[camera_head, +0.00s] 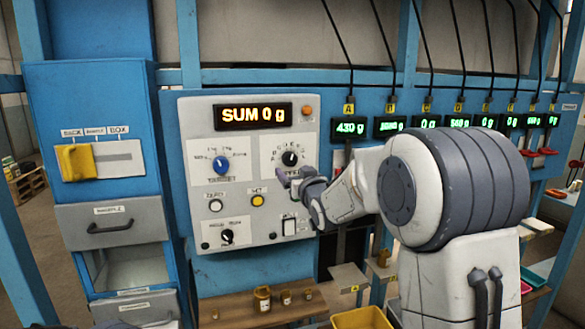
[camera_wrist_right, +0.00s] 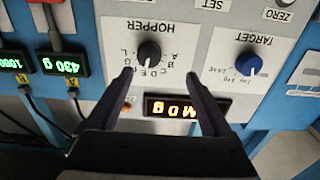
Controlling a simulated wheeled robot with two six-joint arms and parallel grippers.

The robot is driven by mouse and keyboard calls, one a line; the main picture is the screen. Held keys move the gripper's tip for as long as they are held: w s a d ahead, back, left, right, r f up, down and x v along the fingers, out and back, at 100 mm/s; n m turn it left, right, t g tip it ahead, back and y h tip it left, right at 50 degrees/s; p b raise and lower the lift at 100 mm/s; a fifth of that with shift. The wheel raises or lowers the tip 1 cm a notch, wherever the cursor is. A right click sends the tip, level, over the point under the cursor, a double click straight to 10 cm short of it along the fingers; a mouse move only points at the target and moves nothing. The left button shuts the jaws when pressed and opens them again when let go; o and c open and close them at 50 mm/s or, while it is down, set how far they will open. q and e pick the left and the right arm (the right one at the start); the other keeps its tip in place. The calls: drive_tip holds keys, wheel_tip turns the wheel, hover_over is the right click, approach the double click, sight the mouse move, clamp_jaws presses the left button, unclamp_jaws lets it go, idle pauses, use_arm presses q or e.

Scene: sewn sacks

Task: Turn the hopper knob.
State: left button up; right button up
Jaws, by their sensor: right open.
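The hopper knob (camera_head: 290,158) is a round black knob with a ring of letters, on a white plate at the right of the grey control panel (camera_head: 200,120). In the right wrist view, which is upside down, the knob (camera_wrist_right: 149,52) shows between and just beyond the fingertips. My right gripper (camera_head: 288,180) is open and empty, in front of the panel just below the knob in the head view. Its two dark fingers (camera_wrist_right: 158,76) stand apart and do not appear to touch the knob.
A blue target knob (camera_head: 221,164) sits left of the hopper knob. The display (camera_head: 252,115) reads SUM 0 g. Small buttons and a black lower knob (camera_head: 227,237) are below. A wooden shelf with jars (camera_head: 262,299) and a yellow bin (camera_head: 362,318) stand underneath.

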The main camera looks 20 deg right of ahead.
drive_tip(key=shift+s+b, duration=0.55)
drive_tip(key=shift+s, duration=0.9)
drive_tip(key=shift+b, duration=0.3)
drive_tip(key=shift+s, duration=0.1)
drive_tip(key=s+b, duration=0.4)
drive_tip(key=s, duration=0.6)
drive_tip(key=shift+s, duration=0.15)
